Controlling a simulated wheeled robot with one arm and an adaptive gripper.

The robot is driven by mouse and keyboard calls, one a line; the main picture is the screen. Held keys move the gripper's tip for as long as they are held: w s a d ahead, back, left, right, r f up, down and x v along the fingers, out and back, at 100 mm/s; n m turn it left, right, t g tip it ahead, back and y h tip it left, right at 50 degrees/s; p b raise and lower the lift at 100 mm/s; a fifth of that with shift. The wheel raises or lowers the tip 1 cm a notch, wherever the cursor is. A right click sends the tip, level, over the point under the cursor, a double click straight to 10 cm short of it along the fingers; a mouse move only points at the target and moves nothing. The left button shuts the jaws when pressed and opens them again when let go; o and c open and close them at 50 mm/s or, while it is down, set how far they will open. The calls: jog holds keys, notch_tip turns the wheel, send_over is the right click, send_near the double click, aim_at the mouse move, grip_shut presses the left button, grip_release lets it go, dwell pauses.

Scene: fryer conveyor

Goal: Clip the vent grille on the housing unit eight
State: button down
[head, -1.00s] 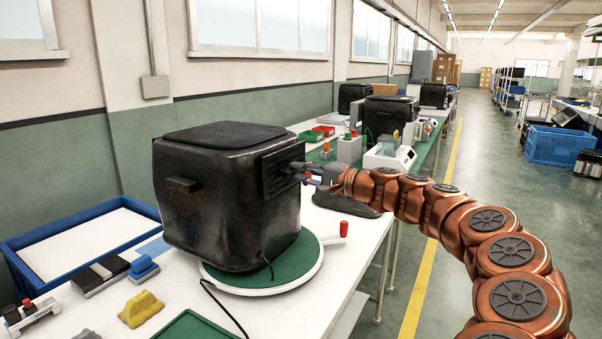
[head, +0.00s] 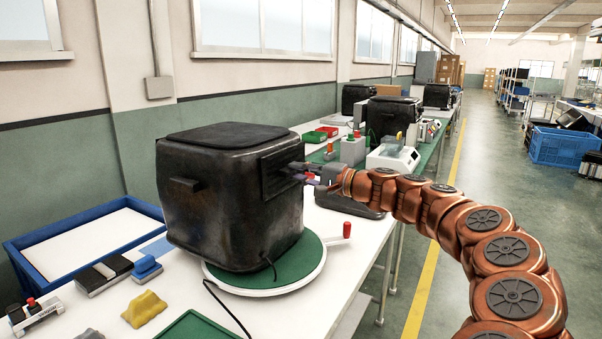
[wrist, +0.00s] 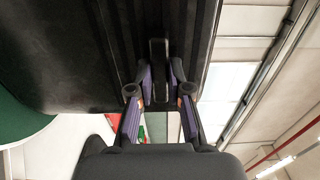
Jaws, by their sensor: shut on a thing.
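The housing (head: 215,205) is a black, worn, box-shaped unit standing on a green-topped round turntable (head: 305,262). The dark vent grille (head: 280,168) is at the upper part of the housing's right face. My gripper (head: 303,171) reaches it from the right, its fingers pointing at the face. In the wrist view the ribbed grille (wrist: 115,35) shows against the dark housing. My purple-padded fingers (wrist: 159,88) are closed around a dark tab (wrist: 158,50) on the grille. Whether the grille's edges sit flush in the housing cannot be told.
A red-knobbed handle (head: 346,230) sticks out from the turntable. A blue tray (head: 40,243), a yellow block (head: 144,308) and a blue-handled tool (head: 146,268) lie on the white bench. More black housings (head: 392,115) stand farther back. The aisle right of the bench is clear.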

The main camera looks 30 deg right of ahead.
jog(key=c, duration=1)
grip_release()
jog(key=b+v, duration=0.1)
jog(key=v, duration=0.6)
jog(key=shift+b, duration=0.35)
jog(key=v, duration=1.2)
